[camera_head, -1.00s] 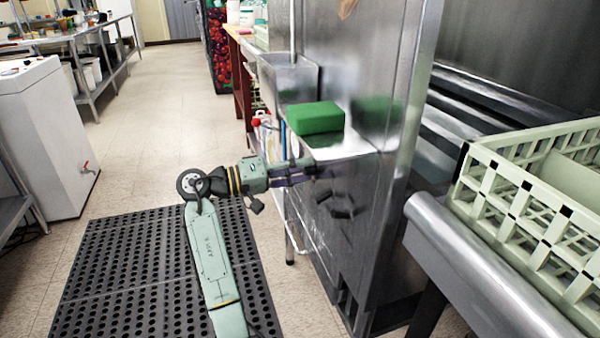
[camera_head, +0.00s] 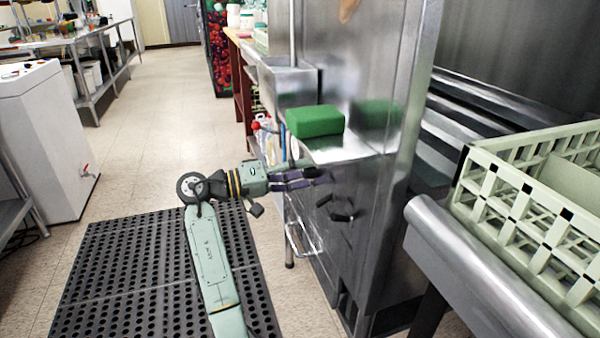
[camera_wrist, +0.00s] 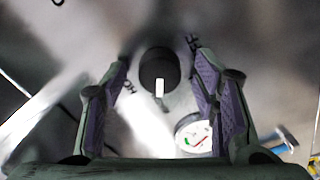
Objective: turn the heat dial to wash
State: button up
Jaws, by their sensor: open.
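The heat dial (camera_wrist: 159,68) is a round black knob with a white pointer mark toward the bottom of the wrist view. It sits on a steel panel with dark lettering around it, partly hidden and too blurred to read fully. My gripper (camera_wrist: 163,80) is open, its two purple-padded fingers on either side of the dial with gaps; no contact shows. In the head view my gripper (camera_head: 322,176) reaches right to the front of the steel machine (camera_head: 385,215), below its small ledge. The dial cannot be made out clearly there.
A round gauge (camera_wrist: 193,133) with coloured marks is beside the right finger. A green block (camera_head: 315,120) lies on the ledge above my gripper. A pale green dish rack (camera_head: 475,190) stands at right. A black perforated mat (camera_head: 120,270) covers the floor at left.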

jog(key=v, duration=1.2)
